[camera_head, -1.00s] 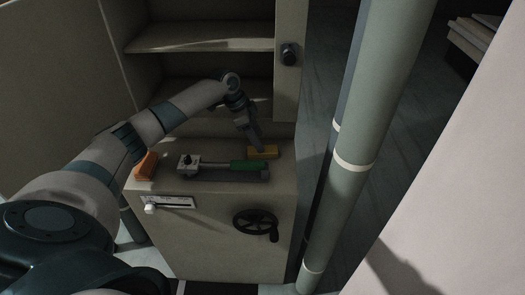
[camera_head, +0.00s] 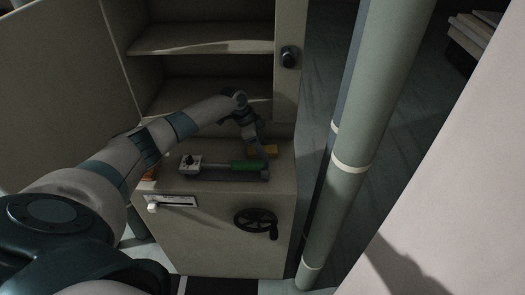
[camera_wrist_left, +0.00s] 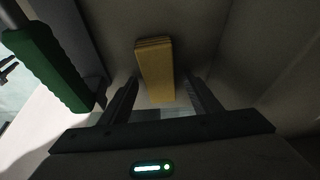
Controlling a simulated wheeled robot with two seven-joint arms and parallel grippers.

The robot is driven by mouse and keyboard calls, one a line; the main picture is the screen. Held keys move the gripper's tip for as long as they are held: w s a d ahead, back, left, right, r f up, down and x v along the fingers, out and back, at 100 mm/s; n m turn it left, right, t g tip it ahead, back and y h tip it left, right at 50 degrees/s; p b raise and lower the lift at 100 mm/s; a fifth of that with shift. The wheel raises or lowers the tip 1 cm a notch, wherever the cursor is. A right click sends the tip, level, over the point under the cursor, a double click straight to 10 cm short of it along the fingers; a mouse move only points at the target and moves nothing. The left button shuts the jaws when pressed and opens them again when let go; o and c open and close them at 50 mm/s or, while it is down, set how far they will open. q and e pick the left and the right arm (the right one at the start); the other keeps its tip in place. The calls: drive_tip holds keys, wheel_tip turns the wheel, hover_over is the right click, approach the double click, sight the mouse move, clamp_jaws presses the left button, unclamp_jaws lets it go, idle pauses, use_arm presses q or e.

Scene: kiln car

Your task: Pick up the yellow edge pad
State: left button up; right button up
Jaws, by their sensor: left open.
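The yellow edge pad (camera_head: 271,149) lies on top of the cabinet, behind the green-handled tool, and is partly hidden by my gripper. It also shows in the left wrist view (camera_wrist_left: 155,68), between and beyond the two fingers. My left gripper (camera_head: 262,148) is open, its fingers pointing down at the pad. In the left wrist view the left gripper (camera_wrist_left: 163,95) has one finger on each side of the pad's near end, with a gap visible on both sides. I cannot tell whether the fingertips reach down past the pad. My right gripper is not in view.
A tool with a green handle (camera_head: 245,166) lies just in front of the pad; its handle is close to the left finger in the wrist view (camera_wrist_left: 45,65). An orange block (camera_head: 150,174) is mostly hidden behind my arm. A round post (camera_head: 352,150) stands right of the cabinet.

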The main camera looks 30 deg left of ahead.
use_arm(q)
drive_tip(key=shift+f, duration=0.1)
idle(0.6)
drive_tip(key=c, duration=1.1)
drive_tip(key=shift+r, duration=0.2)
drive_tip(key=shift+r+b, duration=1.8)
drive_tip(key=shift+r, duration=3.15)
